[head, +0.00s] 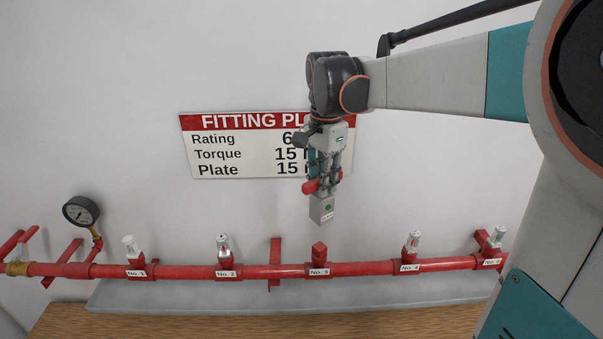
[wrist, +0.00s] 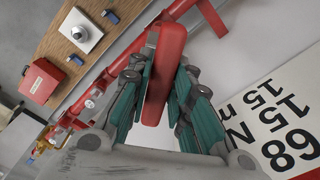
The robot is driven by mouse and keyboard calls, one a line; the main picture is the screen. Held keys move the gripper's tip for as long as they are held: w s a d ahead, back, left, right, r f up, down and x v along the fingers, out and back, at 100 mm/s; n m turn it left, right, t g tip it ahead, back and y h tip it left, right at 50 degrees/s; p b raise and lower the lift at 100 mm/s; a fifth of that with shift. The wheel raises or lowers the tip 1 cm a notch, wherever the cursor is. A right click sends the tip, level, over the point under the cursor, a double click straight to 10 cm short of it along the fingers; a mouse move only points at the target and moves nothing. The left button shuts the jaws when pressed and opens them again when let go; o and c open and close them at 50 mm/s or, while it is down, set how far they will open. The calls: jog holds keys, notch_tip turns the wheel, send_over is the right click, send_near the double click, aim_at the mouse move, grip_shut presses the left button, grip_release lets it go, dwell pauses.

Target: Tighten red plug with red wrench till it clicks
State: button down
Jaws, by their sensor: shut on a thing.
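My gripper (head: 322,176) hangs in front of the wall, above the pipe's middle. It is shut on the red wrench (head: 311,187), whose red body also shows between the teal finger pads in the wrist view (wrist: 161,70). The plug cannot be made out clearly in the wrist view.
The red pipe (head: 270,271) runs across, with silver-topped fittings either side of the plug. A pressure gauge (head: 81,211) stands at left. A sign (head: 240,155) behind my gripper is partly covered.

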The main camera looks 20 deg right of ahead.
jog(key=s+a+p, duration=0.3)
jog(key=s, duration=1.3)
dwell(0.7)
jog(key=shift+w+a, duration=0.1)
jog(key=n, duration=1.1)
